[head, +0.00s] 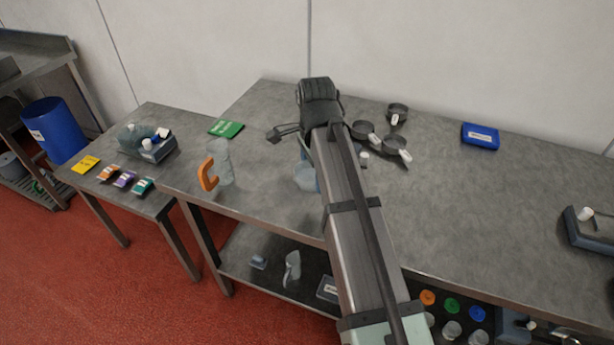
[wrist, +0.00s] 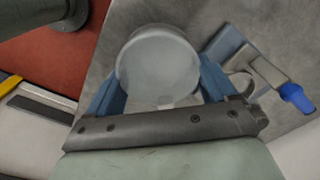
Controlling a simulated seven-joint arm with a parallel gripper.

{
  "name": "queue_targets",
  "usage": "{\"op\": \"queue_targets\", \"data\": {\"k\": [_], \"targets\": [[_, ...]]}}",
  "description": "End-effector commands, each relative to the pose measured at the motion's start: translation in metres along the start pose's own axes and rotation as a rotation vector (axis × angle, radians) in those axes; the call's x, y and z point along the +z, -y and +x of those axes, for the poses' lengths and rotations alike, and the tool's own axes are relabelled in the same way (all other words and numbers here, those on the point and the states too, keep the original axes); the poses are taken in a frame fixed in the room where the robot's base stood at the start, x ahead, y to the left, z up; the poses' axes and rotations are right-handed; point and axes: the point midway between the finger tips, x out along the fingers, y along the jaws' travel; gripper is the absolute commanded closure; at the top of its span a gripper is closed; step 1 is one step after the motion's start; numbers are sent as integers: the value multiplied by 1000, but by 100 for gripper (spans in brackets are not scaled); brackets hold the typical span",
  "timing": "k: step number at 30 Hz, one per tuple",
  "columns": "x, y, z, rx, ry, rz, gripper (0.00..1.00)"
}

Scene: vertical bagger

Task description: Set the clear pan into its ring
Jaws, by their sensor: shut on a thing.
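The clear pan (wrist: 157,62) is a round, see-through dish. In the wrist view it sits between the two blue fingers of my gripper (wrist: 162,92), which is shut on it. In the head view part of the clear pan (head: 305,178) shows left of my arm, over the front of the long table; my arm hides most of the gripper. Several dark round ring-like holders with white tabs stand further back, right of my arm: one at the rear (head: 397,112), one at the left (head: 362,130), one at the front (head: 397,148). I cannot tell which one is the pan's.
A clear jug with an orange handle (head: 209,177) stands at the table's left end. A green packet (head: 226,128) lies behind it, a blue packet (head: 480,136) at the back right. In the wrist view a blue-tipped bar (wrist: 290,92) lies right of the pan. The right tabletop is mostly clear.

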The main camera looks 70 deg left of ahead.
Motion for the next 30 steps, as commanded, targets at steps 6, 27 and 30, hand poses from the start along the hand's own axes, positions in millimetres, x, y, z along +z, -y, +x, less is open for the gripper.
{"op": "queue_targets", "data": {"k": [6,27,30], "targets": [[-66,35,-6,8,2,76,51],[-125,129,-24,-1,-1,-35,51],[-125,128,-21,-1,-1,-36,51]]}}
